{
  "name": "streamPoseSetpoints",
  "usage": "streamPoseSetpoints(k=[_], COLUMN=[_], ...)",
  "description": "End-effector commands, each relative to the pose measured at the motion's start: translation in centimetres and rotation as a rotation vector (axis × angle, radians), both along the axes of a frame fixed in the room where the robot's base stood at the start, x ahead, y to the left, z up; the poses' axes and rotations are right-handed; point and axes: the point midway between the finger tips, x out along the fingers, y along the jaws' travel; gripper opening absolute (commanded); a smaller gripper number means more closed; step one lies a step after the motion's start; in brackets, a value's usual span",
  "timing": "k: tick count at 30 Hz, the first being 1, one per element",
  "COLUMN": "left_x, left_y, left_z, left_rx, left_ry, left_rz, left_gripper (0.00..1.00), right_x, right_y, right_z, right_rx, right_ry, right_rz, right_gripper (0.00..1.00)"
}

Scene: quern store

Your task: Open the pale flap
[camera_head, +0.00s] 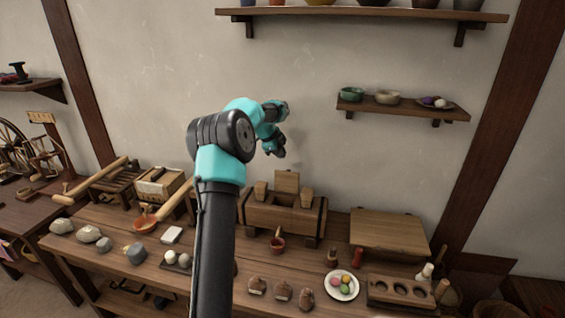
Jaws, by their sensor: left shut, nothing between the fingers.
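A pale upright board (287,182) stands at the back of a dark wooden box (283,215) in the middle of the bench. It looks like a flap, but I cannot tell for sure that it is the pale flap. A wooden chest with a broad, sloping lid (390,233) stands to its right, lid down. My left gripper (277,150) is shut and empty, in the air above the box and in front of the wall, apart from the board. My left arm crosses the bench's front and hides part of it. My right gripper is not in view.
A small crate (160,187) stands at the left. A low shelf (404,106) with bowls juts from the wall at right.

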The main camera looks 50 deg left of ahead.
Motion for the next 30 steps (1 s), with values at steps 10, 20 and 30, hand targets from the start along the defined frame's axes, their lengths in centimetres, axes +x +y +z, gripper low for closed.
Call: streamPoseSetpoints(k=[10,20,30], left_x=[-1.0,-1.2,-1.1], left_y=[1.9,2.1,2.0], left_z=[5.5,6.4,6.3], left_rx=[0.002,0.001,-0.001], left_ry=[-0.004,-0.002,-0.002], left_rz=[0.002,0.001,0.002], left_gripper=[0.0,0.0,0.0], right_x=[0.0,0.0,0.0], right_y=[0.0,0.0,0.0], right_z=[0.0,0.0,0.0], right_rx=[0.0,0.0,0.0], right_ry=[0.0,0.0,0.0], right_rz=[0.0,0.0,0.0], right_gripper=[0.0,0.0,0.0])
